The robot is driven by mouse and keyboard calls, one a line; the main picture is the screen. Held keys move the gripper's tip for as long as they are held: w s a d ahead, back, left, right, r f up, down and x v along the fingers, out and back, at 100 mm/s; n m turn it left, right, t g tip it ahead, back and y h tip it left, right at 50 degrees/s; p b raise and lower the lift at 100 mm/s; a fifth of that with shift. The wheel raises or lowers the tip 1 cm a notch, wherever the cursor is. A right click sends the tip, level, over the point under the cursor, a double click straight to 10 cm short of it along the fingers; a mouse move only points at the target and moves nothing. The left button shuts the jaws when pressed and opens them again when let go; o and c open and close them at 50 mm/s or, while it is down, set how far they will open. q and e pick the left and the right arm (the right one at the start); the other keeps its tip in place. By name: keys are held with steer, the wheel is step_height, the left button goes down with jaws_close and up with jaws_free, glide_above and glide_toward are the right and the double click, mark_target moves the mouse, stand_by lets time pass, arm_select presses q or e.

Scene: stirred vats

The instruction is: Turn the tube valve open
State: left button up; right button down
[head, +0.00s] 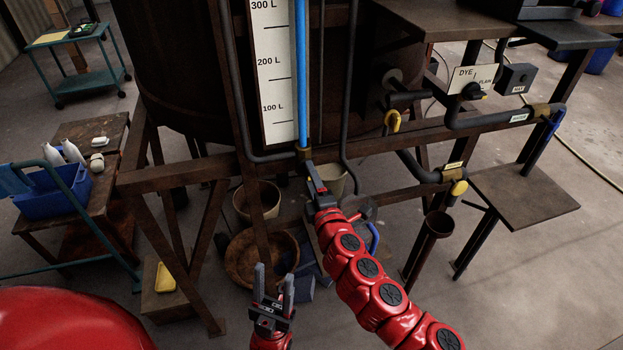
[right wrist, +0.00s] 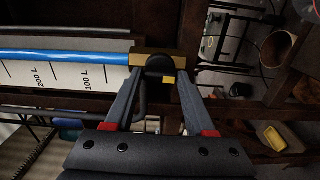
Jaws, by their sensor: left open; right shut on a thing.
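The tube valve (head: 304,154) is a small brass block at the foot of the clear tube with the blue column (head: 301,70), beside the white litre scale (head: 273,75). In the right wrist view the brass valve body (right wrist: 185,59) shows with a dark rounded knob (right wrist: 160,64) on it. My right gripper (head: 310,170) is at the valve, its fingers on both sides of the knob, shut on it. A small yellow part shows by the right fingertip; how far the knob is turned I cannot tell. My left gripper (head: 273,278) is open and empty, low in front of the stand.
The rusty vat stand (head: 190,172) surrounds the valve. A wooden bowl (head: 250,258) and buckets (head: 262,200) sit underneath. A blue crate (head: 48,203) stands left.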

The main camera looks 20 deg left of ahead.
stand_by(0.3)
steer(key=shift+c, duration=1.2)
jaws_free()
steer(key=p+v, duration=0.2)
steer(key=v, duration=1.5)
steer(key=shift+d, duration=0.2)
steer(key=shift+s, duration=0.15)
